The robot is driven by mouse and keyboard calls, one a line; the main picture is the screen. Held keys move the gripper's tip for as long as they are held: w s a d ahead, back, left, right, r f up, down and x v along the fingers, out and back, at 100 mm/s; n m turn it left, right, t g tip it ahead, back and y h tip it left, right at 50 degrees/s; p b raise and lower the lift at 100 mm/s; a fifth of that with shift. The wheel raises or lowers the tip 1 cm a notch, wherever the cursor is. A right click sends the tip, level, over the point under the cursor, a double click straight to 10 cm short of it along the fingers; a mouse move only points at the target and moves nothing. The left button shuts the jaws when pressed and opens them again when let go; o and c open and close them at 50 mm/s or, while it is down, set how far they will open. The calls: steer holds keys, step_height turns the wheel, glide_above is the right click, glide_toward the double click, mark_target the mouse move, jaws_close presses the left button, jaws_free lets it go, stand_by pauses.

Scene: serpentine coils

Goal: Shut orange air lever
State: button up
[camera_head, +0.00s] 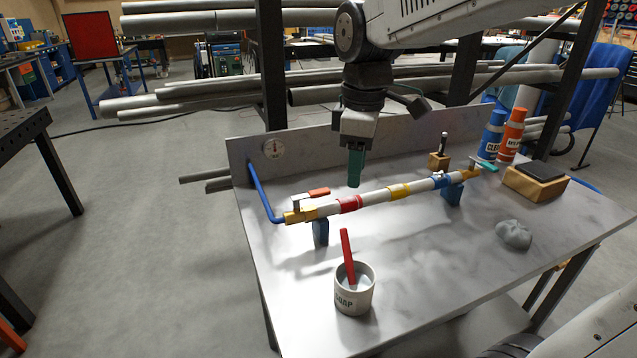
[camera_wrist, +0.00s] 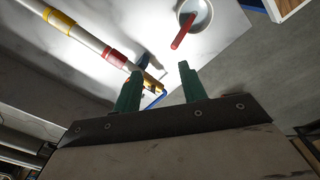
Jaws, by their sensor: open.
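The orange lever (camera_head: 318,192) sits on the brass valve (camera_head: 300,215) at the left end of a banded pipe (camera_head: 375,197). It lies roughly along the pipe, pointing right. My gripper (camera_head: 354,183) hangs above the pipe, right of the lever and apart from it; its green fingers point down. In the wrist view my gripper (camera_wrist: 158,75) is open with nothing between its fingers. The pipe (camera_wrist: 90,40) runs toward the left finger there, and the valve's brass end (camera_wrist: 155,89) shows between the fingers. The lever is mostly hidden behind the left finger in that view.
A soap cup (camera_head: 354,295) with a red-handled brush stands in front of the pipe. A teal lever (camera_head: 486,167) is at the pipe's right end. A blue hose (camera_head: 263,192) joins the left end. A grey cloth (camera_head: 514,235) and bottles (camera_head: 511,136) are at right.

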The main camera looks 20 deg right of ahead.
mark_target(321, 191)
steer(key=w+f+n, duration=0.1)
steer(key=w+n, duration=0.1)
steer(key=w, duration=0.2)
steer(key=w+a+f+n, duration=0.1)
steer(key=w+n, duration=0.1)
steer(key=w, duration=0.2)
steer(key=w+f+n, duration=0.1)
steer(key=w+n, duration=0.2)
steer(key=w, duration=0.1)
steer(key=shift+w+a+g, duration=0.15)
steer(key=shift+a+g, duration=0.15)
steer(key=shift+w+f, duration=0.15)
steer(key=shift+f, duration=0.15)
step_height(321, 191, down, 7)
steer(key=shift+f, duration=0.15)
jaws_close()
